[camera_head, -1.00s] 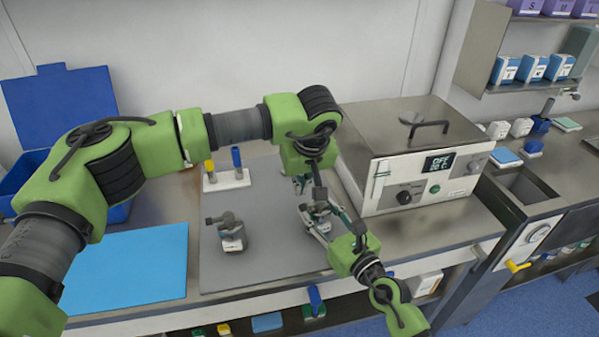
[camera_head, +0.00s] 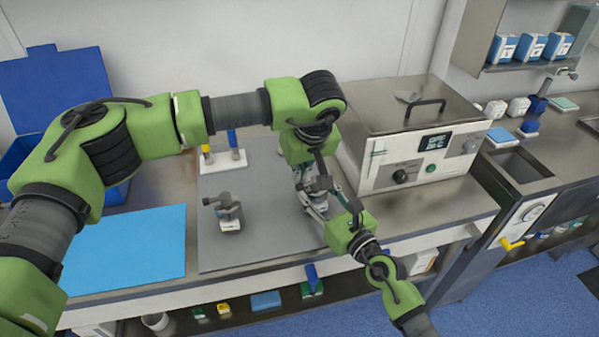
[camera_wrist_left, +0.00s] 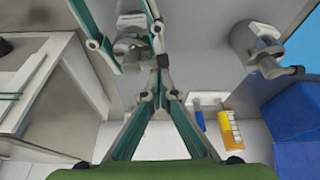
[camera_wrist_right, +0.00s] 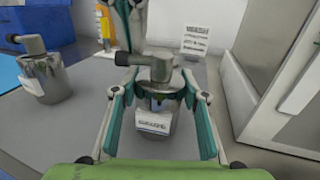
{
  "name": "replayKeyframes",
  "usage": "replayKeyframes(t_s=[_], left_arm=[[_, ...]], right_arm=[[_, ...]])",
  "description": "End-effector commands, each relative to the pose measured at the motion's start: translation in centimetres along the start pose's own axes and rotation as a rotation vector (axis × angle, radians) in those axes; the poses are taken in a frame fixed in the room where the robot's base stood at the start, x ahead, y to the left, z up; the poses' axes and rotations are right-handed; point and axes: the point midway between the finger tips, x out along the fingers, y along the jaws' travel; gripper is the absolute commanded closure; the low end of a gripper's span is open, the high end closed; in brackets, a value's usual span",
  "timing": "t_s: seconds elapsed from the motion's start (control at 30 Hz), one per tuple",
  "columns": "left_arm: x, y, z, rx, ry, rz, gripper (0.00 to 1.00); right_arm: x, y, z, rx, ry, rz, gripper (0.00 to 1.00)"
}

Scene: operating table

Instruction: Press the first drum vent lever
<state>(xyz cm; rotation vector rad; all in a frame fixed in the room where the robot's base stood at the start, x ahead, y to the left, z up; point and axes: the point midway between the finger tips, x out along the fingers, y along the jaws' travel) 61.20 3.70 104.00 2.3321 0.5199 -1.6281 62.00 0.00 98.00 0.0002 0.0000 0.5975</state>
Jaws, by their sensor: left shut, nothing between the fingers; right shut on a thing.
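A small grey metal drum (camera_wrist_right: 150,128) with a white label and a dark grey top lever (camera_wrist_right: 130,61) stands upright on the grey mat (camera_head: 265,235). My right gripper (camera_wrist_right: 160,96) is shut around its body, a finger on each side. A second, similar drum (camera_head: 229,220) stands free on the mat to the left; it also shows in the right wrist view (camera_wrist_right: 45,72). My left gripper (camera_wrist_left: 162,62) is shut and empty, with its tips close by the held drum's top (camera_wrist_left: 130,48). I cannot tell whether they touch its lever. In the head view the arms partly hide the held drum.
A white and steel bath unit (camera_head: 415,165) stands close on the right. A blue sheet (camera_head: 125,250) and a blue bin (camera_head: 25,150) lie left. The mat's front middle is clear.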

Motion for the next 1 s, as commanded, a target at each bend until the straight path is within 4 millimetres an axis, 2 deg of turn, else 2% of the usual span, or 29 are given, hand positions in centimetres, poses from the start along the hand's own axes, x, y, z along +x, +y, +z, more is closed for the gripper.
replayKeyframes(t_s=[0.67, 1.0], left_arm=[[-0.2, 0.0, 0.6, -0.130, -0.001, -0.048, 1.00], [-0.5, 0.1, 1.5, -0.357, -0.002, -0.133, 1.00]], right_arm=[[0.0, 0.0, 0.0, 0.000, 0.000, 0.000, 0.90], [0.0, 0.0, 0.0, 0.000, 0.000, 0.000, 0.90]])
